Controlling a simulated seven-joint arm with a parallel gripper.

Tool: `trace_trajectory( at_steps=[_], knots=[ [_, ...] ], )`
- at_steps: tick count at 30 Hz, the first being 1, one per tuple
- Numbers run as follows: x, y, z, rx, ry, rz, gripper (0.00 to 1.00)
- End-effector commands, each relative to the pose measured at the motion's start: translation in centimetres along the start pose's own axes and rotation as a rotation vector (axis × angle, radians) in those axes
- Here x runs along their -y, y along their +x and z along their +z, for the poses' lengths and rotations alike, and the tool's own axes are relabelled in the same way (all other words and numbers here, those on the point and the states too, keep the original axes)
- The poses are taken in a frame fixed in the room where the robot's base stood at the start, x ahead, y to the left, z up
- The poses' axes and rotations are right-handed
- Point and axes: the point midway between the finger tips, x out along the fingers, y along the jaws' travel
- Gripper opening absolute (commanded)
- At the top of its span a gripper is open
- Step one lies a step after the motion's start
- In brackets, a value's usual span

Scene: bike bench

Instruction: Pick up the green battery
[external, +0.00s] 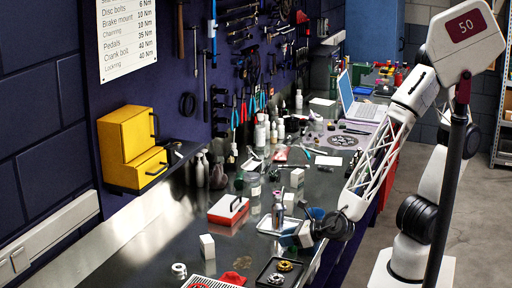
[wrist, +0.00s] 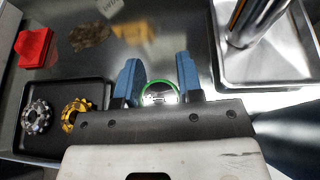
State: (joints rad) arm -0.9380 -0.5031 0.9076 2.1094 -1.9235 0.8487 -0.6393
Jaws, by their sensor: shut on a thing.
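In the wrist view, the green battery (wrist: 158,92) shows as a round metallic end with a bright green rim. It sits between the two blue fingers of my gripper (wrist: 157,82), which are shut on it. Its lower side is hidden behind the gripper's body, and I cannot tell whether it touches the bench. In the external view, my gripper (external: 294,243) is low over the front of the bench, between the steel tray and the black tray. The battery cannot be made out clearly there.
A black tray (wrist: 67,84) holding a gold and a dark toothed ring lies left of my gripper in the wrist view. A steel tray (wrist: 284,72) with a metal bottle (wrist: 254,20) stands right. A red piece (wrist: 34,47) lies beyond the black tray. Clutter fills the bench farther back.

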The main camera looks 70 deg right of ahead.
Motion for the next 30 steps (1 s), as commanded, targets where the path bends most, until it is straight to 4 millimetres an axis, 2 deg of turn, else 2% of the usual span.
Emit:
trace_trajectory(
  at_steps=[8,21,30],
  knots=[
    [0.0,-0.6,1.5,0.001,0.002,0.0,0.07],
    [0.0,-3.0,7.3,0.002,0.002,0.001,0.07],
    [0.0,-3.8,9.2,0.0,0.0,0.0,0.07]
  ],
)
